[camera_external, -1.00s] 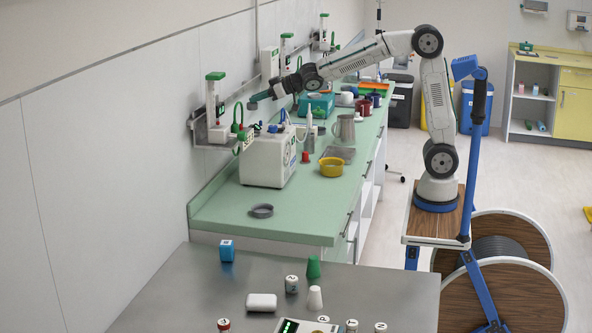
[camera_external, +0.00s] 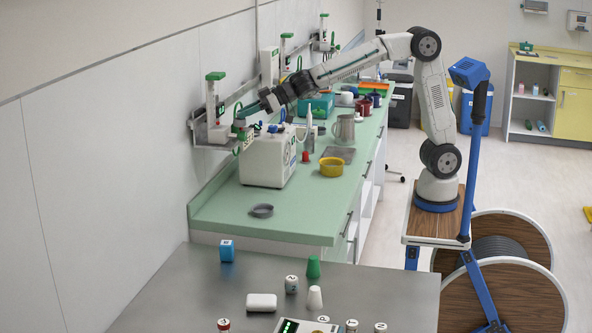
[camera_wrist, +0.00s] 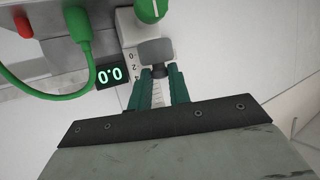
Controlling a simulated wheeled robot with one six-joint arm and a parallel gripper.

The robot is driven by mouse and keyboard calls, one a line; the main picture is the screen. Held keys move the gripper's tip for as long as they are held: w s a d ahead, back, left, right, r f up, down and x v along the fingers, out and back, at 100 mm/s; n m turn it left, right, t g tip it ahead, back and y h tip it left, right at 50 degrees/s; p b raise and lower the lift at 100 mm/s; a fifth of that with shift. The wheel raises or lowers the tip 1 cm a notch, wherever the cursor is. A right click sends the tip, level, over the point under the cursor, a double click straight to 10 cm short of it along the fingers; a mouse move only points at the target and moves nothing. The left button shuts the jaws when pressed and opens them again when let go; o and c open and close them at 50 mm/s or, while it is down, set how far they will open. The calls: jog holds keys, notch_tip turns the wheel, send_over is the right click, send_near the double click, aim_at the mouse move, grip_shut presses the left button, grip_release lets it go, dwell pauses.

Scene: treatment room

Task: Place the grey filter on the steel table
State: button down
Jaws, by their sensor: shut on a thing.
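My gripper (camera_external: 241,121) is at the wall equipment above the green counter. In the wrist view, its green fingers (camera_wrist: 160,78) are shut on the dark neck of a small grey block (camera_wrist: 155,51), which looks like the grey filter. The block is right by a white unit with a green knob (camera_wrist: 151,9); I cannot tell whether they touch. In the external view the block is too small to make out. The steel table (camera_external: 185,297) is in the foreground, well away from my gripper.
A white machine (camera_external: 268,163), a grey ring (camera_external: 261,211) and a yellow bowl (camera_external: 331,167) stand on the green counter (camera_external: 300,215).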

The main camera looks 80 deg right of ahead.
jog(key=s+a+f+n+g+y, duration=0.5)
jog(key=s+a+f+n+y, duration=0.15)
jog(key=s+a+f, duration=1.15)
jog(key=s+f+n+g, duration=0.2)
jog(key=s+f+g, duration=0.1)
jog(key=s, duration=0.7)
jog(key=s+f+n+g, duration=0.3)
jog(key=s+f, duration=0.2)
jog(key=s, duration=0.5)
jog(key=s+f+n+g, duration=0.3)
jog(key=s+f, duration=0.1)
jog(key=s, duration=0.6)
jog(key=shift+s+a+f+y, duration=0.1)
jog(key=shift+s+f+y, duration=0.15)
jog(key=shift+f+y, duration=0.15)
jog(key=w+a, duration=0.3)
jog(key=a, duration=0.1)
jog(key=w+a+f, duration=0.1)
jog(key=w+a, duration=0.6)
jog(key=a, duration=0.1)
jog(key=shift+w+a+f, duration=0.1)
jog(key=shift+w+f, duration=0.1)
jog(key=shift+f, duration=1.8)
jog(key=shift+f, duration=0.15)
